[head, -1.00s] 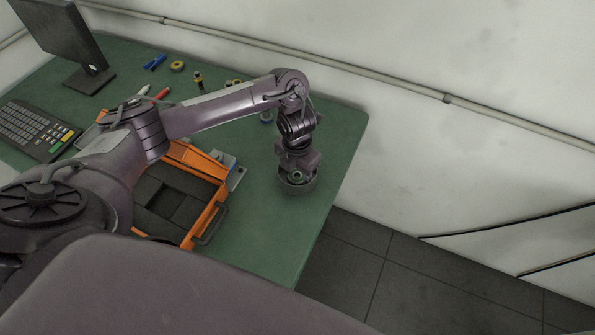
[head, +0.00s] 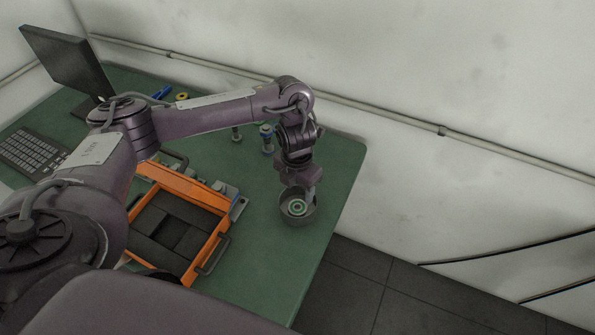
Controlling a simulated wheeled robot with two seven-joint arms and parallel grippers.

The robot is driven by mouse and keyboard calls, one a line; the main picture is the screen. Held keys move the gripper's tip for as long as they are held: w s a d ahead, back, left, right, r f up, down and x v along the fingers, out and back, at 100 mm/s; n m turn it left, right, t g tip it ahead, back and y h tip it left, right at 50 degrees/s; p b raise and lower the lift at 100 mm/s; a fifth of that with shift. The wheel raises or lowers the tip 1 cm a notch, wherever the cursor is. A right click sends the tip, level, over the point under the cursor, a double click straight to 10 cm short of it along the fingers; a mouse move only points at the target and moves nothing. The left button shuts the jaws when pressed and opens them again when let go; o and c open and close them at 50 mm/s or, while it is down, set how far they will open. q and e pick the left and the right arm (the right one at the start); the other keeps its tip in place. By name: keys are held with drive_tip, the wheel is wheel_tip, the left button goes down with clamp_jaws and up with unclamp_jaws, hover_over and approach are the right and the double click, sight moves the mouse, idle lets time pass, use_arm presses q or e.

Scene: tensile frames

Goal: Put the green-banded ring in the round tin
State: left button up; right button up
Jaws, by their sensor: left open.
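The round tin (head: 286,216) is a dark grey open cup on the right part of the green table, near its right edge. A ring with green on it (head: 297,207) lies inside the tin, seen from above through the open top. My left gripper (head: 300,192) is just above the tin, pointing down, with its fingers at the tin's far rim. It is open and apart from the ring as far as I can see. The arm hides part of the tin's far side. My right gripper is not in view.
A monitor (head: 66,62) and keyboard (head: 32,150) are at the left. Green table is bare around the tin; its right edge is close.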

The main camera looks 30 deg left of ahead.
use_arm(q)
wheel_tip(320, 180, up, 5)
drive_tip(key=shift+f+p, duration=0.1)
drive_tip(key=shift+p, duration=0.35)
idle(0.3)
